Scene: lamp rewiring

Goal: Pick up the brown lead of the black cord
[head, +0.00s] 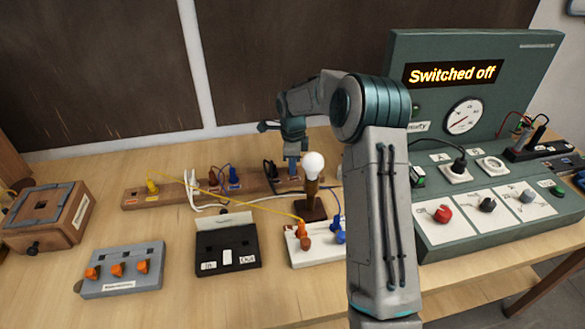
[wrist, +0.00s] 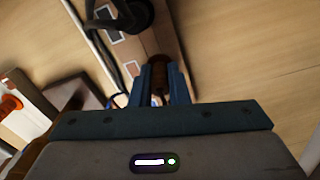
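My gripper (wrist: 158,92) points down at the wooden strip (wrist: 120,55). Its two blue fingers are close together, with a dark brown plug-like piece, the brown lead (wrist: 158,75), filling the gap between them. In the head view my gripper (head: 292,176) is at the right part of the strip (head: 132,198), behind the lamp bulb. The black cord (wrist: 132,14) and its black plug show at the upper left of the wrist view; the black plug (head: 269,168) is just left of my gripper in the head view. The lead's lower end is hidden.
The bulb (head: 313,164) on its stand is close in front of my gripper. The white block (head: 318,249) with orange and blue plugs and the black box (head: 226,247) stand nearer. The panel (head: 470,30) at right reads "Switched off".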

